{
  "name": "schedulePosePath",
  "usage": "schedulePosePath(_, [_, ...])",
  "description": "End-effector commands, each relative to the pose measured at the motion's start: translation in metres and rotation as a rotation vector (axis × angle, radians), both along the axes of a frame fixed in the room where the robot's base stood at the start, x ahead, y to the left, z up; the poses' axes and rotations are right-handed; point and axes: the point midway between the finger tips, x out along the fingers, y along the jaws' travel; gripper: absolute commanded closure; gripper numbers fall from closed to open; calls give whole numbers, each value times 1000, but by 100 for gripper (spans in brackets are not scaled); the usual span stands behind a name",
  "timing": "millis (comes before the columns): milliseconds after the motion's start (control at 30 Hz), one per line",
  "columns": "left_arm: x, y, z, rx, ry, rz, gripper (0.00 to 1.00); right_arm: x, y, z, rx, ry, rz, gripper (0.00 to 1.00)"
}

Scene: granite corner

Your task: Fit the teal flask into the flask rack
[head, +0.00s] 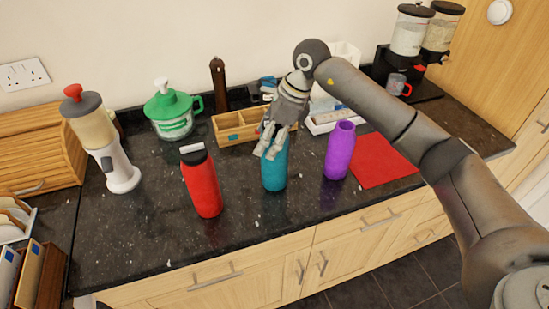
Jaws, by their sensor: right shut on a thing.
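The teal flask (274,172) is upright near the front middle of the dark counter, between a red flask and a purple one. My right gripper (269,143) comes down from above and is shut on its upper part, hiding the top. I cannot tell whether its base touches the counter. A low wooden box with compartments (228,138) and a small teal mark on its front stands behind and left of the teal flask. My left gripper is not in view.
The red flask (202,184) stands left and the purple flask (339,152) right, by a red mat (384,161). A green-lidded jar (172,112) and a white dispenser (118,168) are at left. Dark counter is clear between the flasks and at front left.

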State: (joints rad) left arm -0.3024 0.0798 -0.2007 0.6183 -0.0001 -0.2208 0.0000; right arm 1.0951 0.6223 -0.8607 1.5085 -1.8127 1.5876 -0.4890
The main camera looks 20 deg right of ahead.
Motion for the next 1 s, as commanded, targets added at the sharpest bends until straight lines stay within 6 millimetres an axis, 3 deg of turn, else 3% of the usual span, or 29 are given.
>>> schedulePosePath(33, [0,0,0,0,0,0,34,0,0,0,0,0,0,71])
schedulePosePath(200, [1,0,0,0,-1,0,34,0,0,1,0,-2,0,91])
schedulePosePath(667, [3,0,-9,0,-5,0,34,1,0,10,0,-5,0,91])
schedulePosePath(833, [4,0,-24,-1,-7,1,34,0,0,33,1,-10,2,91])
schedulePosePath(1000, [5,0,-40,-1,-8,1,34,-38,2,75,-1,-13,4,91])
